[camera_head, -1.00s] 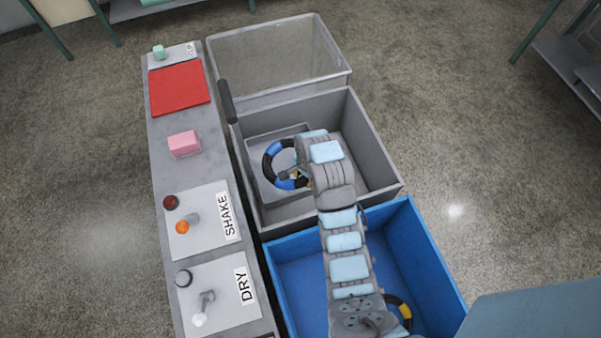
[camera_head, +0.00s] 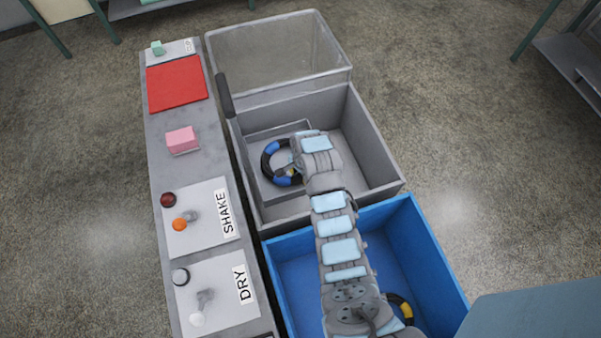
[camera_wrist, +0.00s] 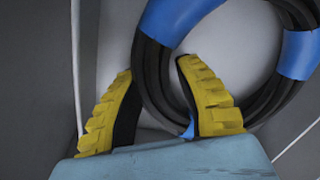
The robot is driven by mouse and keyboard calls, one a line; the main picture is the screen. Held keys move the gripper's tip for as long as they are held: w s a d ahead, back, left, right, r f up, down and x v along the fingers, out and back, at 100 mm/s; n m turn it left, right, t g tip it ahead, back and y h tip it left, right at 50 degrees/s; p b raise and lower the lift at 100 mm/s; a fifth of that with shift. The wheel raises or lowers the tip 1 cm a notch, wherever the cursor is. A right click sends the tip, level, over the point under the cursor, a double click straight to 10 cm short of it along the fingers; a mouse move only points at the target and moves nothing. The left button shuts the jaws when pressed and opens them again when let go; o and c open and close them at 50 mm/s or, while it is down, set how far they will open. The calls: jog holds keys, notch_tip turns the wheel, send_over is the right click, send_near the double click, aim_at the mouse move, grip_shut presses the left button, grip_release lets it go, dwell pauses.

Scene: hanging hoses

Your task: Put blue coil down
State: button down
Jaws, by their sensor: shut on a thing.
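The blue coil (camera_head: 265,163), a black ring with blue bands, is in the grey bin (camera_head: 372,150), over a shallow tray or basket (camera_head: 252,140). I cannot tell whether it touches the bottom. My gripper is mostly hidden behind my arm in the head view. In the wrist view my gripper (camera_wrist: 157,68) has its two yellow fingers on either side of the coil's black part (camera_wrist: 152,78), shut on it. Blue bands show at the top and right there.
A clear-walled bin (camera_head: 280,50) stands behind and a blue bin (camera_head: 433,250) in front, holding a yellow-banded coil (camera_head: 403,307). A dark handle (camera_head: 225,95) rises at the grey bin's left rim. The left counter (camera_head: 165,165) carries a red panel, pink block and knobs.

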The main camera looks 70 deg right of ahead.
jog(key=c, duration=0.8)
grip_release()
jog(key=shift+o, duration=0.2)
jog(key=r, duration=0.3)
jog(key=r+p, duration=0.1)
jog(key=r, duration=0.2)
jog(key=r+p, duration=0.1)
jog(key=r, duration=0.3)
jog(key=shift+s+a, duration=0.15)
jog(key=shift+s, duration=0.25)
jog(key=shift+s+r+p, duration=0.1)
jog(key=shift+r+p, duration=0.8)
